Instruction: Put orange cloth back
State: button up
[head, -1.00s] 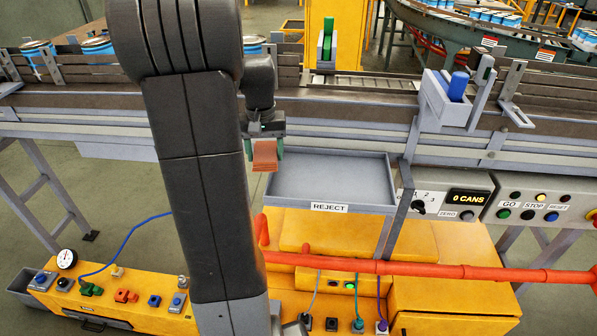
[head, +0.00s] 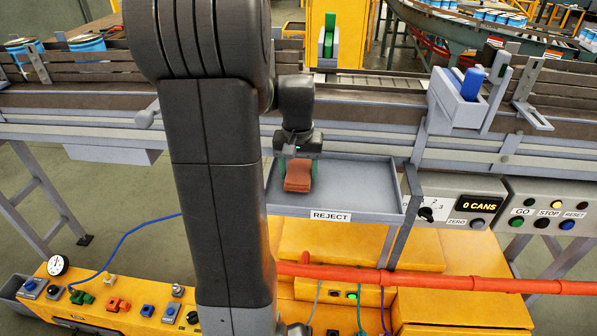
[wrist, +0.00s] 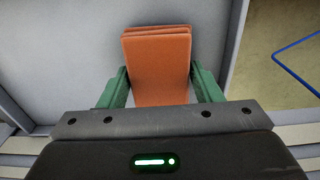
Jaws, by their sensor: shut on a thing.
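The orange cloth (head: 298,177) is a folded, layered piece. My gripper (head: 297,168) is shut on it, and the cloth hangs out past the fingers. In the wrist view the cloth (wrist: 158,62) sits between the two green fingers of my gripper (wrist: 159,88). The grey tray labelled REJECT (head: 365,195) lies under and around the cloth in the picture. The tray floor (wrist: 70,50) fills much of the wrist view. I cannot tell whether the cloth touches the tray floor.
A conveyor with rails (head: 370,105) runs behind the tray. A blue cylinder in a grey holder (head: 471,84) stands on it at right. A control box (head: 465,205) sits right of the tray. An orange-red pipe (head: 430,280) crosses below. The tray's right part is empty.

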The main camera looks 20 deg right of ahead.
aim_at(298, 172)
jog(key=shift+f, duration=0.35)
jog(key=shift+f, duration=0.15)
jog(key=o, duration=0.9)
jog(key=r, duration=1.2)
jog(key=shift+s+a+r, duration=0.15)
jog(key=shift+s+r, duration=0.05)
